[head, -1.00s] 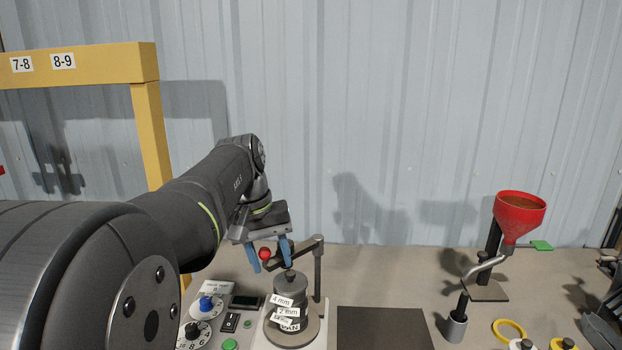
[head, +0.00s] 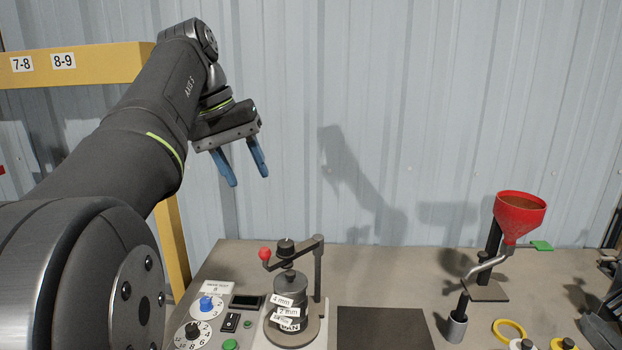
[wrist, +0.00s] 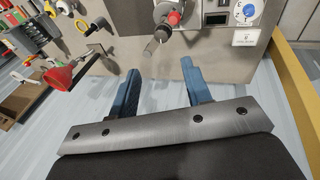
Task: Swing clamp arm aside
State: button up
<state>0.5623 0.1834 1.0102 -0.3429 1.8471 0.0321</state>
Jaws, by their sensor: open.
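The clamp arm (head: 302,251) is a dark bar running left from an upright post (head: 318,275) across the top of the stack (head: 288,298) with its size tags. It carries a black knob (head: 286,247) and ends in a red ball handle (head: 265,253). My gripper (head: 249,180) is open and empty, well above the red ball and apart from it, its blue fingers pointing down. In the wrist view the fingers (wrist: 160,66) are spread, with nothing between them. The red ball (wrist: 174,18) and post lie beyond the fingertips there.
A control panel with a blue knob (head: 207,303) and a green button (head: 230,344) is left of the stack. A dark mat (head: 380,328) lies to its right. A red funnel (head: 520,214) stands farther right. A yellow frame (head: 100,68) rises at left.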

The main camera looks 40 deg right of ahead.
jog(key=shift+m+h, duration=0.3)
jog(key=shift+h, duration=0.1)
jog(key=x, duration=0.8)
jog(key=shift+d+f, duration=0.3)
jog(key=v, duration=0.8)
jog(key=s+d+m+t+y, duration=0.2)
jog(key=s+d+m, duration=0.1)
jog(key=m, duration=1)
jog(key=s+d+m+t+y, duration=0.2)
jog(key=s+m, duration=0.4)
jog(key=m, duration=0.7)
jog(key=shift+d+f+m+t, duration=0.45)
jog(key=shift+d+t, duration=0.35)
jog(key=shift+d, duration=0.2)
